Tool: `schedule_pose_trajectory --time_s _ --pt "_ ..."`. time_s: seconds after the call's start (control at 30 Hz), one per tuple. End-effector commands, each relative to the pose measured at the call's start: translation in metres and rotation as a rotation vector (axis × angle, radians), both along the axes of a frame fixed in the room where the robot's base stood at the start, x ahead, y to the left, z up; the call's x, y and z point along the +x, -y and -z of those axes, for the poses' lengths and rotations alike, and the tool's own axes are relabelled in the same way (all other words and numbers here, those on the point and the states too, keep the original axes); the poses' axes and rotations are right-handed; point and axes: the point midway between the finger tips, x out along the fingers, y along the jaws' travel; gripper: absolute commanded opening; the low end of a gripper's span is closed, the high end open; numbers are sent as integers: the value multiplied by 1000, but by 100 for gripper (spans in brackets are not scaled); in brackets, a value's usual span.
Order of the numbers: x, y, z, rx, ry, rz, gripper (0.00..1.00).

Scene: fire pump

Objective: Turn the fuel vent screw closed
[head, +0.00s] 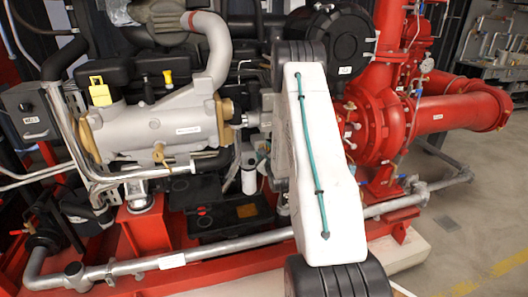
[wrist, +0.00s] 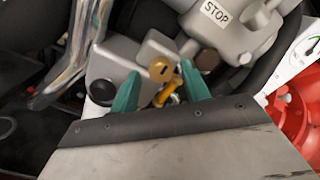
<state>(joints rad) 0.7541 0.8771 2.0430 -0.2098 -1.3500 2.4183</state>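The likely fuel vent screw is a brass-yellow piece (wrist: 162,70) with a slotted round head, in the middle of the wrist view. A yellow stem or body runs down from the head. No label on it can be read. My gripper (wrist: 161,80) has two teal fingers, one on each side of the brass piece. A gap shows between each finger and the slotted head, so the gripper looks open. Contact lower down cannot be told. In the head view my white arm covers the middle, and I cannot make out the screw there.
A grey housing with a STOP label (wrist: 215,12) and a dark round plug (wrist: 208,60) sit close by on the right. A shiny metal pipe (wrist: 78,50) runs on the left.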

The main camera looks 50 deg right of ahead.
Motion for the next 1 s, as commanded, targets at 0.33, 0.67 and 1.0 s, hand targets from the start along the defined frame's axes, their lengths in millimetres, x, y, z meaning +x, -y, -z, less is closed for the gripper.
schedule_pose_trajectory --time_s 0.33,0.67,1.0 --pt "-9 -5 -1 -1 0 1 46" --pt "-54 -33 0 0 0 1 46" --pt "-66 -41 -1 -2 1 0 46"
